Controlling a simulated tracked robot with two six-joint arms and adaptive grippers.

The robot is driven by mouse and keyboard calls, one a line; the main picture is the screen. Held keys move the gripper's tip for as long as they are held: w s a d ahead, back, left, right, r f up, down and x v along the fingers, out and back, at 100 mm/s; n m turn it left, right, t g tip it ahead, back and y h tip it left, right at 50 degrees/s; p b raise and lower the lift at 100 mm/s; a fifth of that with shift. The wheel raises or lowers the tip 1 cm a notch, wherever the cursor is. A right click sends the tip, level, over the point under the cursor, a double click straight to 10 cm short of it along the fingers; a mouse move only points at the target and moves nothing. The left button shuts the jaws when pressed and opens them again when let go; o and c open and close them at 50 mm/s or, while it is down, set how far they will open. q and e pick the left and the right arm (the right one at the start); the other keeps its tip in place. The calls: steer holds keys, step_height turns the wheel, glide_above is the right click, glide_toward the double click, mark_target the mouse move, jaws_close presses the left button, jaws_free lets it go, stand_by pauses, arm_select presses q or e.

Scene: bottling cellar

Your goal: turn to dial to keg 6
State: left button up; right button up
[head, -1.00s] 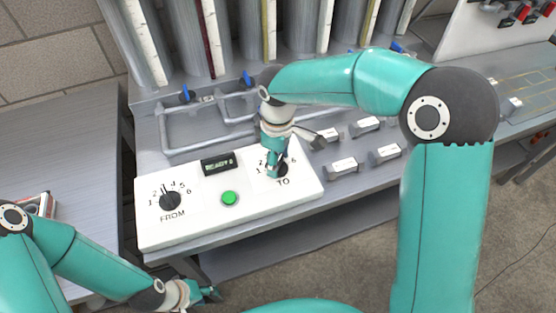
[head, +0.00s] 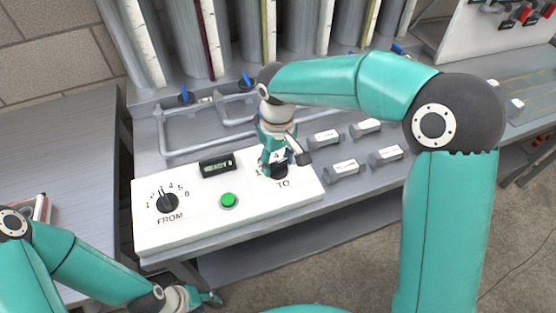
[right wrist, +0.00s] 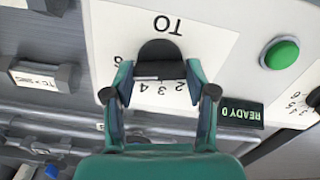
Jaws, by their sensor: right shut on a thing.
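The TO dial (right wrist: 160,55) is a black knob on a white panel (head: 150,240); it also shows under my right gripper in the head view (head: 281,171). My right gripper (right wrist: 160,85) is shut on this knob, one finger on each side. The numbers 2, 3, 4 and 6 show around the knob in the right wrist view; others are hidden by the fingers. I cannot tell which number the knob points to. My left gripper (head: 210,298) is low in the head view, away from the panel; its opening is unclear.
The FROM dial (head: 167,203), a green button (head: 229,201) and a dark display (head: 217,165) reading READY share the panel. Grey labelled blocks (head: 341,172) stand to its right. Pipes with blue valve handles (head: 245,80) run behind.

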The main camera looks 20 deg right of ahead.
mark_target(278, 163)
steer(key=shift+w+r, duration=0.15)
steer(key=o, duration=1.2)
steer(key=shift+c, duration=0.2)
step_height(278, 163, up, 12)
steer(key=shift+f, duration=0.2)
